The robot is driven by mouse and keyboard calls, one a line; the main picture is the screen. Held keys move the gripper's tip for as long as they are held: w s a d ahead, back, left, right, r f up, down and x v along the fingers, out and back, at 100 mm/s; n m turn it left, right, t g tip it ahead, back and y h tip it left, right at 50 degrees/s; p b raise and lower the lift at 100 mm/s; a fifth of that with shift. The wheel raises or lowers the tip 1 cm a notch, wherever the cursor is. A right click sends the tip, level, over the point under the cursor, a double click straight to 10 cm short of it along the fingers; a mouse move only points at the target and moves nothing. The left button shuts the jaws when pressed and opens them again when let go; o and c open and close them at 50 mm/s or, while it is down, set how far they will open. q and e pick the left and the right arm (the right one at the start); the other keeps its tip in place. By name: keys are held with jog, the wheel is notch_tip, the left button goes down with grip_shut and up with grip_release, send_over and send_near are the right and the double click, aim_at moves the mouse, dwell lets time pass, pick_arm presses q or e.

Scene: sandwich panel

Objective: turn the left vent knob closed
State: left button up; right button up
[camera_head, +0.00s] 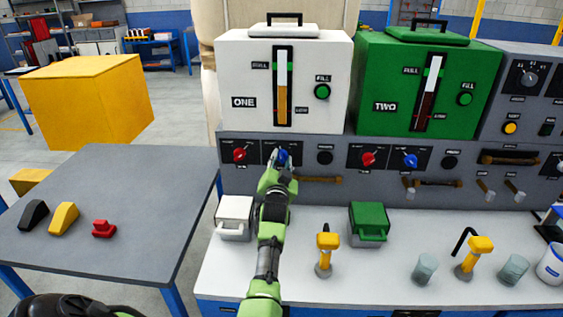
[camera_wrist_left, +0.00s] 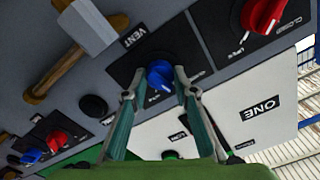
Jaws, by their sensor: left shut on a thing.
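The left vent knob (camera_head: 283,155) is the blue knob on the grey panel below the white unit ONE, right of a red knob (camera_head: 239,155). My left gripper (camera_head: 279,166) reaches up to it from the front and covers part of it. In the left wrist view the blue vent knob (camera_wrist_left: 159,74) sits between the two fingertips of my left gripper (camera_wrist_left: 160,90), which is shut on it. A VENT label shows beside it. The knob's exact pointing angle is hard to tell. My right gripper is not in view.
A hammer-like wooden handle (camera_head: 318,180) sticks out right of the gripper. A white box (camera_head: 235,217), a green box (camera_head: 369,224) and a yellow tap (camera_head: 327,243) stand on the bench below. A second red and blue knob pair (camera_head: 411,160) sits under unit TWO.

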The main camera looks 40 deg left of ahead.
aim_at(282, 125)
pick_arm(q)
jog(key=n, duration=0.6)
jog(key=shift+r, duration=0.3)
dwell(0.4)
jog(key=o, duration=1.1)
jog(key=shift+c, duration=0.2)
jog(key=shift+o, duration=0.2)
jog(key=shift+w+a+f, duration=0.1)
jog(key=shift+f, duration=0.15)
notch_tip(282, 125, up, 10)
jog(key=shift+r, duration=0.1)
